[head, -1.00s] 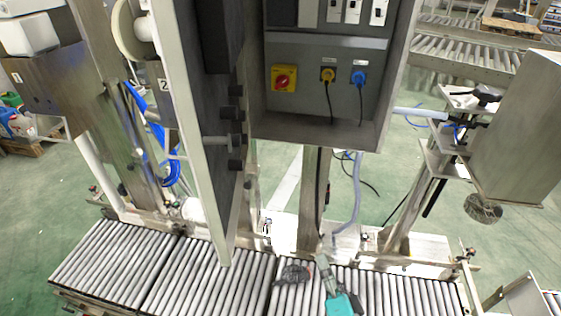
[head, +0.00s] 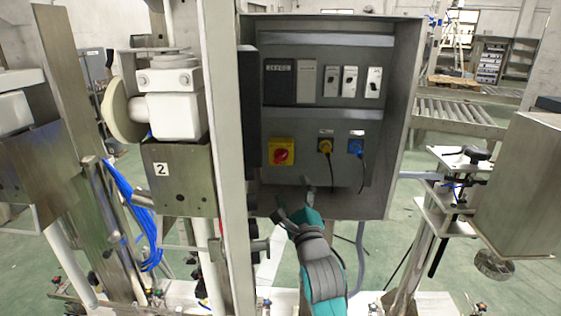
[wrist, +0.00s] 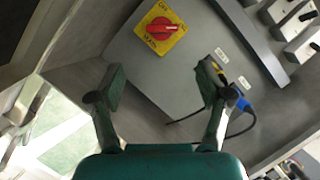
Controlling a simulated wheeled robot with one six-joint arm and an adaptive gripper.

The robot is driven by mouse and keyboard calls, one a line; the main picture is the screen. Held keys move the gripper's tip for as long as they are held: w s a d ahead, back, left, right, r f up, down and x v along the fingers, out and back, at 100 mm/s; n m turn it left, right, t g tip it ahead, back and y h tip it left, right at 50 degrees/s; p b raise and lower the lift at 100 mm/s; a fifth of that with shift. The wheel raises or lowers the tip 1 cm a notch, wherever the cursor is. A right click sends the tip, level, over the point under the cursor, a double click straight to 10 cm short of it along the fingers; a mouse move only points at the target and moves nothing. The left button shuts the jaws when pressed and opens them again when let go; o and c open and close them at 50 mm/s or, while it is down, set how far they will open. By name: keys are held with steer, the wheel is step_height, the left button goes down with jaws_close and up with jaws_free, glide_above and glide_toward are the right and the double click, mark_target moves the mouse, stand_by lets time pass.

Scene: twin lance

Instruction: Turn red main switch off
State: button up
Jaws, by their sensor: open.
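The red main switch (head: 281,156) is a red rotary knob on a yellow square plate, on the grey panel (head: 310,180) inside an open cabinet. In the wrist view the red knob (wrist: 160,29) is at top centre, beyond my fingertips, with lettering on its plate. My gripper (head: 306,197) is in front of the lower part of the cabinet, below and a little right of the switch in the head view. In the wrist view my gripper (wrist: 160,85) has its two fingers spread wide with nothing between them. It is apart from the knob.
A yellow plug (head: 325,146) and a blue plug (head: 356,146) with hanging cables sit right of the switch. Several white switches (head: 349,81) are above. The open cabinet door (head: 232,150) stands along the left side. The cabinet's right wall (head: 405,110) bounds the other side.

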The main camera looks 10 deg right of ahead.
mark_target(282, 159)
steer(key=x, duration=1.1)
steer(key=shift+r, duration=0.3)
steer(key=c, duration=1.2)
